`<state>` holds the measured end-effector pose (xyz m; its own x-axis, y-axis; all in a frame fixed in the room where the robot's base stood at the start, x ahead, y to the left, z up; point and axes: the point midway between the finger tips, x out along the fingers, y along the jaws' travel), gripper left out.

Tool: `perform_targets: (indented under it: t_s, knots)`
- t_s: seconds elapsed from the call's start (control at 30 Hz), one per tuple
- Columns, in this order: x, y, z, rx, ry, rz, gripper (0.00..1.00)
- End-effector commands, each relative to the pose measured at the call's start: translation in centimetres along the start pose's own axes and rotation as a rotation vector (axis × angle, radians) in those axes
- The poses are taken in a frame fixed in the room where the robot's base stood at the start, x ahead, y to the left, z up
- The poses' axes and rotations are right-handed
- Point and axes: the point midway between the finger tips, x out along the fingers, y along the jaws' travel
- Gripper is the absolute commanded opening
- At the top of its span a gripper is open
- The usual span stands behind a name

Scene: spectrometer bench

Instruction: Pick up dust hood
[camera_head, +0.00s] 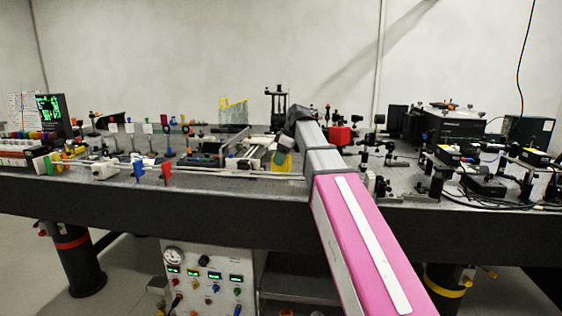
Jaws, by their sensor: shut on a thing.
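My arm reaches in from the lower right to the middle of the bench, in the head view. My gripper (287,143) is a small dark shape at its far end, partly hidden by the arm. A yellow piece (282,161) that looks like the dust hood shows at the gripper, which is shut on it. Its outline and the finger contact are too small to tell, and part of it is hidden. I cannot tell whether it touches the bench. A clear, yellow-edged panel or cover (233,112) stands apart, farther back and left.
The dark bench (250,203) is crowded with optics. Long pale rails (235,172) run left of the gripper. A red block (340,135) is close on the right. Black boxes (455,122) and cables fill the right side. A control panel (208,275) stands below the bench.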

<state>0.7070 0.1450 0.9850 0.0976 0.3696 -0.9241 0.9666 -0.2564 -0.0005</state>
Motion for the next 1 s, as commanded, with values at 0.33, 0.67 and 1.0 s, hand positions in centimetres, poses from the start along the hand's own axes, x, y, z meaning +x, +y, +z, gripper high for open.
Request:
perform_targets:
  t_s: [0.33,0.67,1.0]
  knots:
    - [-3.8,-3.5,-4.2,-0.004,0.002,0.001,0.43]
    - [-5.8,-8.2,-8.7,-0.002,0.001,0.001,0.43]
    - [-7.9,-7.3,-8.5,0.044,0.0,0.019,0.43]
